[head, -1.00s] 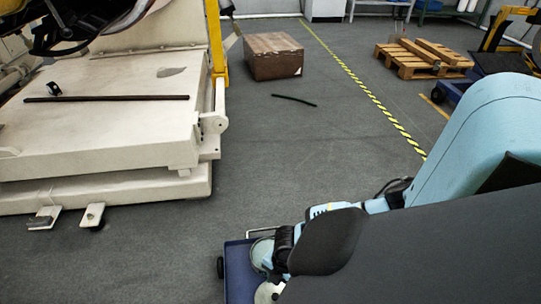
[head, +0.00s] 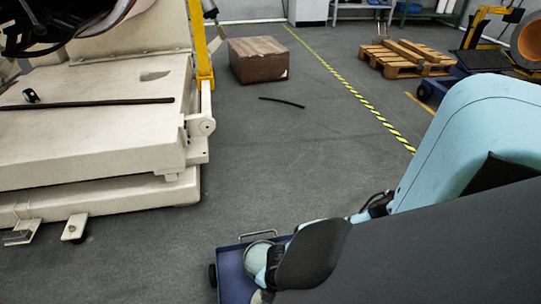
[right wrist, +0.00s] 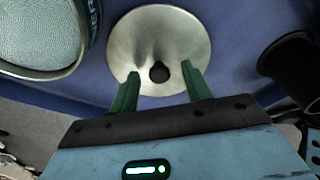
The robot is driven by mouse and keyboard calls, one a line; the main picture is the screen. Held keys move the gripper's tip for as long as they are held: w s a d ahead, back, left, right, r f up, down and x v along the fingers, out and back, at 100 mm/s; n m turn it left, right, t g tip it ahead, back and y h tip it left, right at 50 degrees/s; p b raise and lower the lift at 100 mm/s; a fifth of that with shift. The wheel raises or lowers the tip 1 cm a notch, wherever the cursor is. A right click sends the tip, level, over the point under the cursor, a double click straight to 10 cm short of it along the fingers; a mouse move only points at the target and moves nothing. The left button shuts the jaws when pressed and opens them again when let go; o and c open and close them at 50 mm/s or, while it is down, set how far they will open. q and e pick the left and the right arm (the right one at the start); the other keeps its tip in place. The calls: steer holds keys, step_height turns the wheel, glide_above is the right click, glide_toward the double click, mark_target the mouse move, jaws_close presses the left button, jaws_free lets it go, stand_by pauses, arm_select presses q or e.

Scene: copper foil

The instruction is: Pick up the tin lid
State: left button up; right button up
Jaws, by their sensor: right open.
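The tin lid (right wrist: 185,32) is a round, shiny metal disc with a small black knob, on a blue surface in the right wrist view. My right gripper (right wrist: 160,72) is open, with its two green fingers reaching over the lid's near edge, one on each side of the knob. Nothing is clamped between them. In the head view only a small part of the lid seems to show at the bottom edge, behind my dark arm link, which hides the right gripper. My left gripper is not in view.
A round container with a pale textured top (right wrist: 38,30) stands left of the lid on the blue cart (head: 232,272). A dark cylindrical thing (right wrist: 290,58) is at the right. A white machine platform (head: 95,130) stands left; the grey floor beyond the cart is mostly clear.

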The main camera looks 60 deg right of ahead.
steer(key=shift+w+a+f, duration=0.1)
steer(key=shift+f, duration=0.15)
